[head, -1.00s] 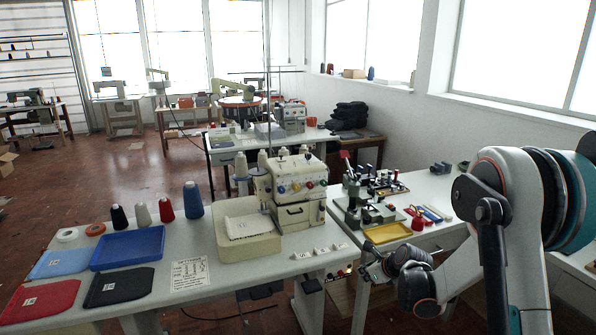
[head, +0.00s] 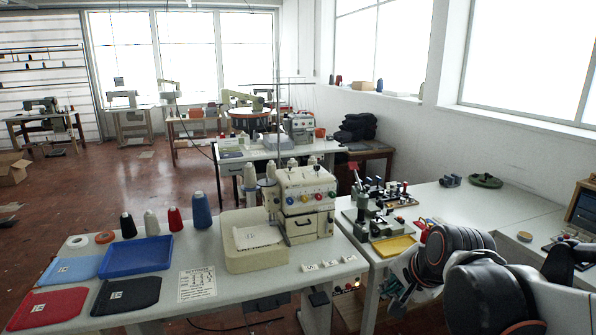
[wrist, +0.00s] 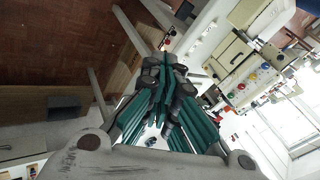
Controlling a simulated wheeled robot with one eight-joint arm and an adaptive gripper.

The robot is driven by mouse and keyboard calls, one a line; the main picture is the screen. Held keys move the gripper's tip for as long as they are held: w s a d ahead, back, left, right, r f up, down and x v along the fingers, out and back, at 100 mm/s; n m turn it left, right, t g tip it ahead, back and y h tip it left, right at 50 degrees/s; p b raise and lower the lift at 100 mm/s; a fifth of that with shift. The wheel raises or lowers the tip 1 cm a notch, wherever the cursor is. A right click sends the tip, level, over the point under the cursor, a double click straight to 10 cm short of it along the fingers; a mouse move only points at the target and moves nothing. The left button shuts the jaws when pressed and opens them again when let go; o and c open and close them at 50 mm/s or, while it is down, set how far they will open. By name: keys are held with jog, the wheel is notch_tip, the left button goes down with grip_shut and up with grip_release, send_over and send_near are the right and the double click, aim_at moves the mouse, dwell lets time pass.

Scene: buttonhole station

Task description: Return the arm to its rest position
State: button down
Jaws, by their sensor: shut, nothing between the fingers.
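My gripper (wrist: 167,72) shows in the wrist view with its dark and green fingers drawn together and nothing between them. It hangs in the air, apart from the tables. In the head view, my arm is folded at the lower right, in front of the right-hand table (head: 523,215).
A cream sewing machine (head: 304,203) stands on the front table (head: 215,312), with a blue tray (head: 136,256) and thread cones to its left. The buttonhole station's yellow tray (head: 393,246) lies close to my arm. A green dish (head: 486,181) sits farther back.

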jog(key=s+n+h, duration=0.1)
jog(key=s+n, duration=1)
jog(key=s, duration=0.5)
jog(key=shift+s, duration=0.2)
